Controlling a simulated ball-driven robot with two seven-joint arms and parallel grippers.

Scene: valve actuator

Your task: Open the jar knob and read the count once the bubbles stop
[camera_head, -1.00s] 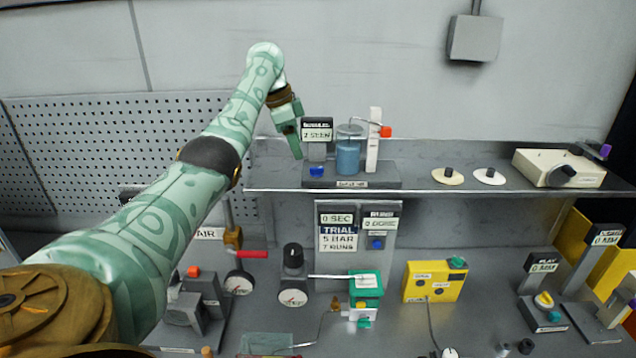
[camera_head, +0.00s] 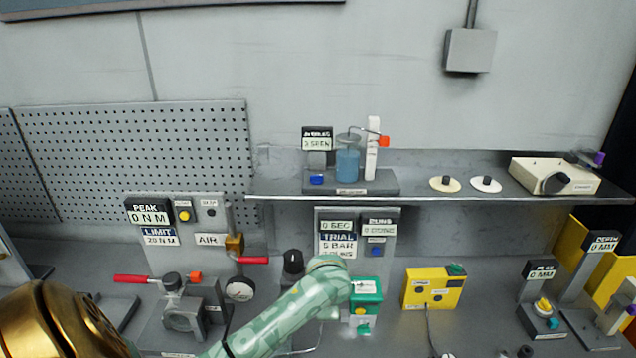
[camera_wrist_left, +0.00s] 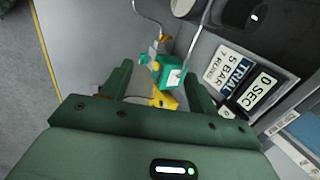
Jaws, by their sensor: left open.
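The jar (camera_head: 347,165) holds blue liquid and stands upright on the shelf. Its red-orange knob (camera_head: 384,141) is beside a white post (camera_head: 372,150). The bubble display (camera_head: 317,139) to its left seems to read "3 SEEN", though blurred; bubbles are too small to tell. A blue button (camera_head: 317,180) sits below the display. My left gripper (camera_wrist_left: 159,72) is open and empty in the left wrist view, pointing down toward the green valve actuator (camera_wrist_left: 171,75), well below the shelf. In the head view my left forearm hides this gripper. My right gripper is not in view.
The shelf (camera_head: 430,199) overhangs the bench. Below it are the trial display (camera_head: 338,238), a green-topped actuator (camera_head: 366,288) and a yellow box (camera_head: 433,287). Two discs (camera_head: 445,184) and a cream box (camera_head: 553,176) occupy the shelf's right.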

